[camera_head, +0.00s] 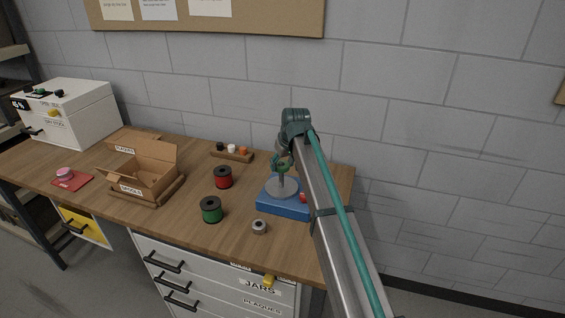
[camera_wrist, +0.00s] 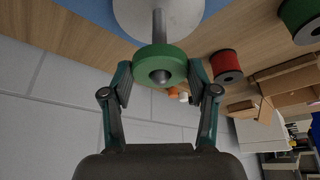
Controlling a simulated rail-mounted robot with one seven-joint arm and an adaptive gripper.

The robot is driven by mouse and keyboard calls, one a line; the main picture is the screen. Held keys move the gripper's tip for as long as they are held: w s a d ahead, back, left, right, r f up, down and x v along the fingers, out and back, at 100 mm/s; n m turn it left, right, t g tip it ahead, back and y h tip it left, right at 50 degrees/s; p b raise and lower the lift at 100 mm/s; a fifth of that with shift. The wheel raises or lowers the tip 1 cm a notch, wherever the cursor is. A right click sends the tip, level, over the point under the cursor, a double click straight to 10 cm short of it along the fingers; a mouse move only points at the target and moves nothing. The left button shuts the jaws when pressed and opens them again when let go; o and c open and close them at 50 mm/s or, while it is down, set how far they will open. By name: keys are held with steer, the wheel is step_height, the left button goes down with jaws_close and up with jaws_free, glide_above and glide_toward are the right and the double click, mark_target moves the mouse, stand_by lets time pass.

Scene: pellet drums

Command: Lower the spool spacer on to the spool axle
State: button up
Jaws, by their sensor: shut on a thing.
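The spool spacer is a green ring (camera_wrist: 165,56) with a round hole, held between the fingertips of my gripper (camera_wrist: 160,78) in the wrist view. The grey spool axle (camera_wrist: 158,24) rises from a round grey plate (camera_wrist: 185,14). The axle's rounded tip shows inside the spacer's hole, and the spacer stands well off the plate. In the head view my gripper (camera_head: 281,163) is above the round plate (camera_head: 283,188) on a blue base (camera_head: 275,206). There the spacer is small and partly hidden by the gripper.
A red spool (camera_head: 223,178), a green spool (camera_head: 211,210) and a small grey ring-shaped piece (camera_head: 259,227) stand left of the blue base. A red knob (camera_head: 303,198) is on the base.

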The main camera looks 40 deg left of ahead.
mark_target(283, 187)
steer(key=shift+f, duration=0.3)
steer(key=shift+f, duration=0.35)
steer(key=shift+f+b, duration=1.45)
steer(key=shift+f, duration=1.85)
steer(key=o, duration=1)
steer(key=shift+r+p, duration=1.3)
steer(key=shift+r, duration=1.7)
